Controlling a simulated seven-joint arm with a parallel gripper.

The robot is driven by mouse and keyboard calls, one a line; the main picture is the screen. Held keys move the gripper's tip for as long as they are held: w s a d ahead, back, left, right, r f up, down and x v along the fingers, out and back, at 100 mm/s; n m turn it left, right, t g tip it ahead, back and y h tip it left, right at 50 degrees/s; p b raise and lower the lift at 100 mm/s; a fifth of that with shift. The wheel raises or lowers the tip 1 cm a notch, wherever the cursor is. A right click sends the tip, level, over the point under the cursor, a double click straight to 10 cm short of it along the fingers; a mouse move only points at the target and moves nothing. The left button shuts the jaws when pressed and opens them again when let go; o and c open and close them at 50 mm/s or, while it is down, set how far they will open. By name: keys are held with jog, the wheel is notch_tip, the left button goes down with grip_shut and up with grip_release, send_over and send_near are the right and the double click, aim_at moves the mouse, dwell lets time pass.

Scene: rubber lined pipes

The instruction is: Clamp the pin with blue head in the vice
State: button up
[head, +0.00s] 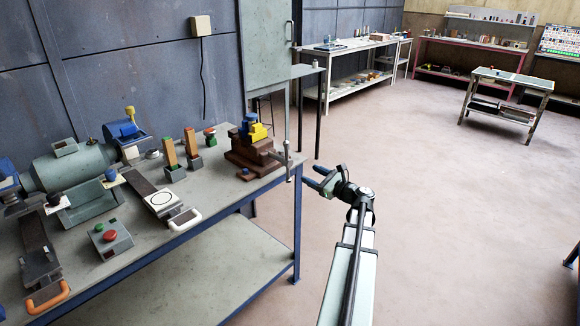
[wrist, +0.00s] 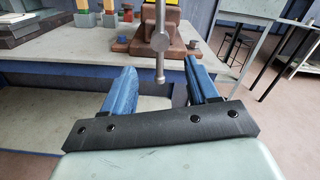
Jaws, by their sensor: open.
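The vice (head: 246,158) is a brown stepped body at the right end of the workbench, with a vertical metal handle bar (head: 289,163) at its end. Yellow stepped blocks (head: 257,131) sit on it, with a blue piece (head: 249,118) beside them. I cannot tell whether this is the blue-headed pin. Another small blue knob (head: 244,171) is by the vice's base. My gripper (head: 313,179) has blue fingers, open and empty, just off the bench's right end. In the wrist view, the handle bar (wrist: 159,45) stands ahead between my gripper's fingers (wrist: 160,82), with the vice behind.
The workbench (head: 215,182) also holds a green motor (head: 75,166), orange-topped upright blocks (head: 170,152) and a red-button box (head: 110,238). A grey cabinet (head: 265,45) stands behind.

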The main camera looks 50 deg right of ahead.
aim_at(289, 164)
jog(key=w+m, duration=0.1)
jog(key=w, duration=0.4)
jog(key=w+m, duration=0.2)
jog(key=w, duration=0.2)
jog(key=w+m, duration=0.1)
jog(key=w, duration=0.4)
jog(key=shift+w+f+m, duration=0.2)
jog(key=shift+w+m, duration=0.1)
jog(key=shift+c, duration=0.4)
grip_shut()
dwell(0.4)
